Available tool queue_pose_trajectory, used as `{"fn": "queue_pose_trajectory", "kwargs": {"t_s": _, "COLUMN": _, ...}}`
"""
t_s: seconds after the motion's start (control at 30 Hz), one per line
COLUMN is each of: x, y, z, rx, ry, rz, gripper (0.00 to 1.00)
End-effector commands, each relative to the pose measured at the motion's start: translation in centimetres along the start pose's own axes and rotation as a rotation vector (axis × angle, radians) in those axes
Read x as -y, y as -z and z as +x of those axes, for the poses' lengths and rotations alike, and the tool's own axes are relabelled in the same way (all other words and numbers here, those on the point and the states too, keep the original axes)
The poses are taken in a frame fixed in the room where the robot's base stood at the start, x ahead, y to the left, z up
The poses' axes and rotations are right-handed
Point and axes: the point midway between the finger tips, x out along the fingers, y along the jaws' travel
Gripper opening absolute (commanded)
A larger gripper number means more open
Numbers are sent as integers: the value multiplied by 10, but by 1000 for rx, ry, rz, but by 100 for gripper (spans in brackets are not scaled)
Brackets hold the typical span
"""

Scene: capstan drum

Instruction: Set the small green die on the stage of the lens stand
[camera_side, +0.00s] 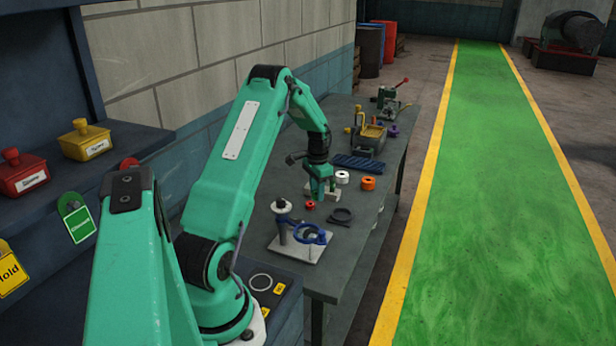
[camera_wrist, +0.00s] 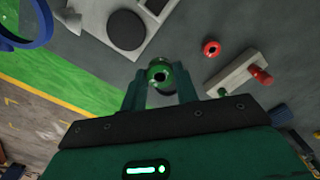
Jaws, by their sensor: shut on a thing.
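The small green die (camera_wrist: 160,74), round with a dark hole, is gripped between the two fingers of my gripper (camera_wrist: 160,88) in the wrist view. My gripper shows in the side view (camera_side: 320,194), above the bench; the die cannot be made out there. The lens stand has a pale base plate (camera_side: 298,250), a post (camera_side: 283,232) and a blue ring (camera_side: 310,233). In the wrist view the blue ring (camera_wrist: 40,25) is at upper left and a dark round disc, seemingly the stage (camera_wrist: 126,30), lies on the plate. The die is apart from the stand.
A black ring (camera_side: 341,215), white ring (camera_side: 342,177) and orange ring (camera_side: 368,183) sit on the bench. A blue ribbed tray (camera_side: 357,163) is behind.

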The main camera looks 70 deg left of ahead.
Motion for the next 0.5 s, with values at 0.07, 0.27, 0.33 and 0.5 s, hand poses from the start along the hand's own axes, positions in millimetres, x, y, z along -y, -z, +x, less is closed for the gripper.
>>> {"fn": "queue_pose_trajectory", "kwargs": {"t_s": 0.07, "x": -14, "y": 2, "z": -3, "rx": -1, "ry": 1, "rz": 25, "gripper": 4}}
{"fn": "queue_pose_trajectory", "kwargs": {"t_s": 0.27, "x": -58, "y": 2, "z": -10, "rx": 0, "ry": 0, "rz": 103, "gripper": 4}}
{"fn": "queue_pose_trajectory", "kwargs": {"t_s": 0.33, "x": -76, "y": 2, "z": -13, "rx": -1, "ry": 1, "rz": 135, "gripper": 4}}
{"fn": "queue_pose_trajectory", "kwargs": {"t_s": 0.5, "x": -118, "y": -6, "z": -18, "rx": -1, "ry": 1, "rz": 210, "gripper": 4}}
